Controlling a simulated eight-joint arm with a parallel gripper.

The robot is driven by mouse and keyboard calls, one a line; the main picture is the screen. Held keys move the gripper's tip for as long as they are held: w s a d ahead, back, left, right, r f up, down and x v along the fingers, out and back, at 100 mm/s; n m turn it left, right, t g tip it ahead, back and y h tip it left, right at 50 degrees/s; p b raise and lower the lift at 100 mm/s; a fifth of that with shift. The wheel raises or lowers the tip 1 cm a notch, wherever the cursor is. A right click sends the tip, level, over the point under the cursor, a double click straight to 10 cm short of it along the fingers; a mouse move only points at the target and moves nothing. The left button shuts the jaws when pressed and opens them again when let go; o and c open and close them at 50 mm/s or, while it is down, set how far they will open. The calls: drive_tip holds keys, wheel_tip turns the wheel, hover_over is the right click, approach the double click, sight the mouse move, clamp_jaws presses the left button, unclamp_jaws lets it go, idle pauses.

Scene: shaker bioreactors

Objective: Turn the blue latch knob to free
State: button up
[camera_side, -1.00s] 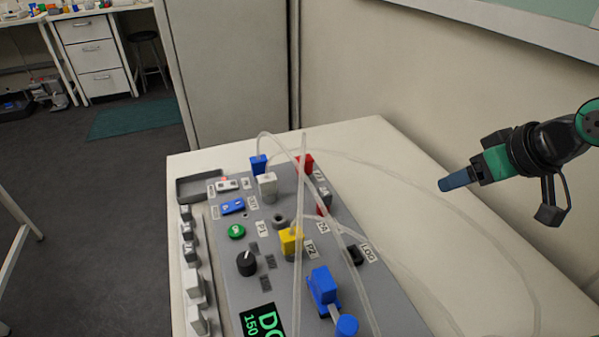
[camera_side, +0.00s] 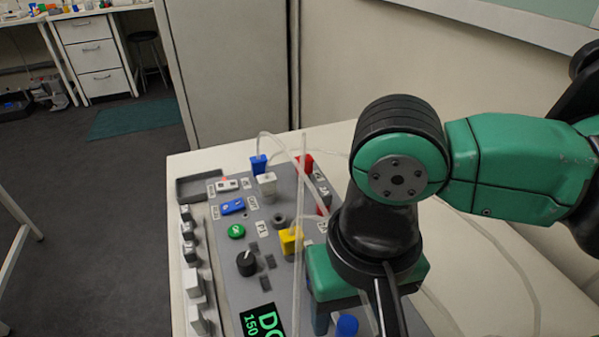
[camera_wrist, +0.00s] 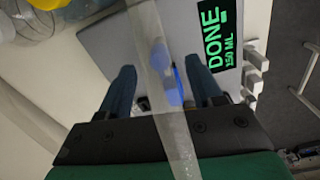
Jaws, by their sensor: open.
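The blue latch knob's rounded end (camera_side: 347,325) shows at the bottom of the side view, on the grey panel (camera_side: 232,290). Its blue block is hidden behind my gripper there. In the wrist view, blue parts of the latch (camera_wrist: 174,90) lie between the two fingers, partly behind a clear tube. My gripper (camera_wrist: 160,68) is open, its fingers apart and pointing down at the panel around the blue parts. In the side view a finger (camera_side: 320,319) shows beside the knob. Contact cannot be told.
Clear tubes (camera_side: 299,240) arch over the panel close to my gripper; one crosses the wrist view. A yellow block (camera_side: 291,241), black dial (camera_side: 246,263), green button (camera_side: 236,231) and display (camera_side: 262,322) reading DONE 150 ML (camera_wrist: 216,45) are nearby.

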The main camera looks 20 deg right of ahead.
sight(346, 325)
drive_tip(key=shift+f, duration=1.3)
clamp_jaws()
